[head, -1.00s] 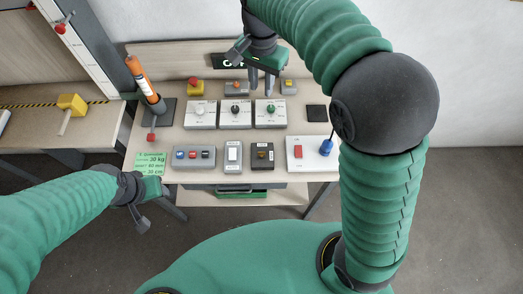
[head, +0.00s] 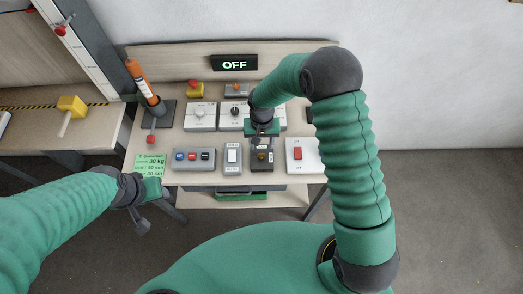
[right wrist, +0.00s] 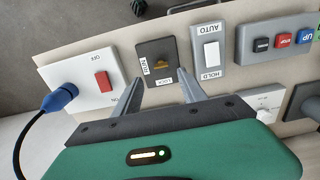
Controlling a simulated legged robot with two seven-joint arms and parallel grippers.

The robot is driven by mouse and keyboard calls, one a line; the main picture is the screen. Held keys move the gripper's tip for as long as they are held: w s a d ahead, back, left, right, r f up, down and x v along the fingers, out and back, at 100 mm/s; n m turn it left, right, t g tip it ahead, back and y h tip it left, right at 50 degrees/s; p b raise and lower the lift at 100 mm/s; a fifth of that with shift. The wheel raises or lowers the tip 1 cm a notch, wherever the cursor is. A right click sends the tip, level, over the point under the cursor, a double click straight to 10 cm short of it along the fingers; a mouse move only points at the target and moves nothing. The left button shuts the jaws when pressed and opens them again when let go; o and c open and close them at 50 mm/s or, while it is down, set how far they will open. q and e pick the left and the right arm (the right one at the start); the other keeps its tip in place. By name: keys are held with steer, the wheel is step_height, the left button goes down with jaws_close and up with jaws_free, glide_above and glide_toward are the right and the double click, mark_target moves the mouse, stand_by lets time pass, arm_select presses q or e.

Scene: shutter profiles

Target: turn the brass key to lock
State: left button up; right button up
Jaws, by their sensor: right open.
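The brass key (head: 262,156) sits in a dark box (head: 261,166) in the front row of the bench. In the right wrist view the key (right wrist: 161,62) shows as a small brass piece on the dark plate (right wrist: 150,49), with small white labels beside it. My right gripper (head: 262,146) is above this box, its fingers pointing down. In the right wrist view the open fingers (right wrist: 159,78) are on either side of the key and apart from it; nothing is between them. My left gripper (head: 150,205) is off the bench's front left corner, away from the key.
A white rocker switch box (head: 232,156) stands left of the key box. A white box with a red switch (head: 298,154) and a blue plug (right wrist: 62,96) stands right. White dial boxes (head: 199,117) are behind. A display (head: 234,63) reads OFF.

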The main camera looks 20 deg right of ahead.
mark_target(261, 156)
steer(key=f, duration=0.2)
steer(key=f+p, duration=0.1)
steer(key=f, duration=0.4)
steer(key=shift+w+a+f, duration=0.15)
steer(key=shift+w+f, duration=0.1)
steer(key=shift+w, duration=0.05)
steer(key=shift+s+f+p, duration=0.1)
steer(key=shift+f+p, duration=0.2)
steer(key=shift+f, duration=0.1)
jaws_close()
